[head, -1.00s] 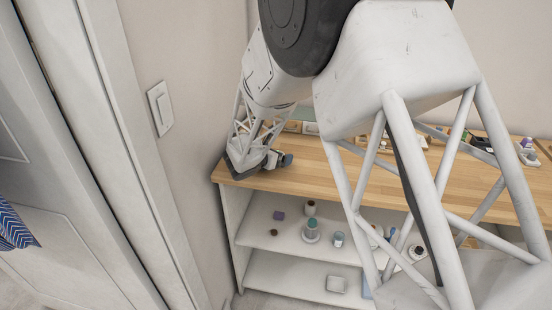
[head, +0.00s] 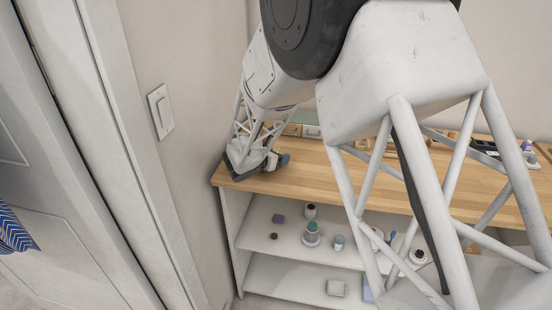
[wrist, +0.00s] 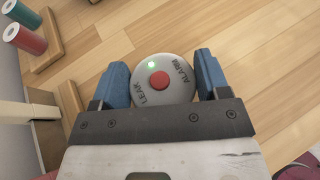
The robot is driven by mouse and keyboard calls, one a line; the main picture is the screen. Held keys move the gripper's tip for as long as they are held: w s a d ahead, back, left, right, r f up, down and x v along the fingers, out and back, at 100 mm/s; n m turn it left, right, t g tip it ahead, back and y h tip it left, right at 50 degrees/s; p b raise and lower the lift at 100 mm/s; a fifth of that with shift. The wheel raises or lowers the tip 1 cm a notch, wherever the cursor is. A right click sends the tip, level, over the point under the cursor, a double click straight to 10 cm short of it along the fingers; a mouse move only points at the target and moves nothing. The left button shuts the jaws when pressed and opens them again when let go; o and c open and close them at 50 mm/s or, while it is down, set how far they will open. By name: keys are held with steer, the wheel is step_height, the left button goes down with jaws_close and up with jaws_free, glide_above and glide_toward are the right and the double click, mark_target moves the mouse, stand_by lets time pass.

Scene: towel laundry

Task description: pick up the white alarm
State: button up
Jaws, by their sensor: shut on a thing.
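The white alarm (wrist: 162,79) is a round pale disc with a red centre button, a small green light and the words LEAK ALARM. It sits between the two blue fingers of my gripper (wrist: 162,84) in the wrist view, and they are shut on its left and right sides. In the head view my gripper (head: 276,161) is low over the left end of the wooden counter, close to the wall. The alarm is hard to make out there, and I cannot tell whether it touches the counter.
The wooden counter (head: 330,180) has small items along its back, partly hidden by my arm. Shelves below hold several small objects, including a teal-topped item (head: 311,233). A light switch (head: 161,111) is on the left wall. Red (wrist: 27,38) and green spools show in the wrist view.

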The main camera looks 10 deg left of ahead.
steer(key=shift+r, duration=0.5)
step_height(320, 180, up, 2)
steer(key=shift+s, duration=0.1)
steer(key=s+d, duration=0.2)
steer(key=s, duration=0.2)
steer(key=s+d, duration=0.2)
steer(key=s, duration=0.3)
steer(key=s+d+r, duration=0.1)
steer(key=s+d, duration=0.1)
steer(key=s, duration=0.3)
steer(key=shift+s+d+r, duration=0.1)
steer(key=shift+d, duration=0.3)
steer(key=shift+w+d+r+m+g+h, duration=0.55)
steer(key=shift+w+r, duration=0.55)
steer(key=shift+w, duration=3)
steer(key=shift+w+d+r+m+g+h, duration=0.3)
steer(key=shift+w+d+r+m+h, duration=0.6)
steer(key=shift+w, duration=3.25)
steer(key=shift+w+d+r+m+g+h, duration=0.5)
steer(key=shift+w+r, duration=0.75)
steer(key=shift+w, duration=2.85)
steer(key=shift+d, duration=0.1)
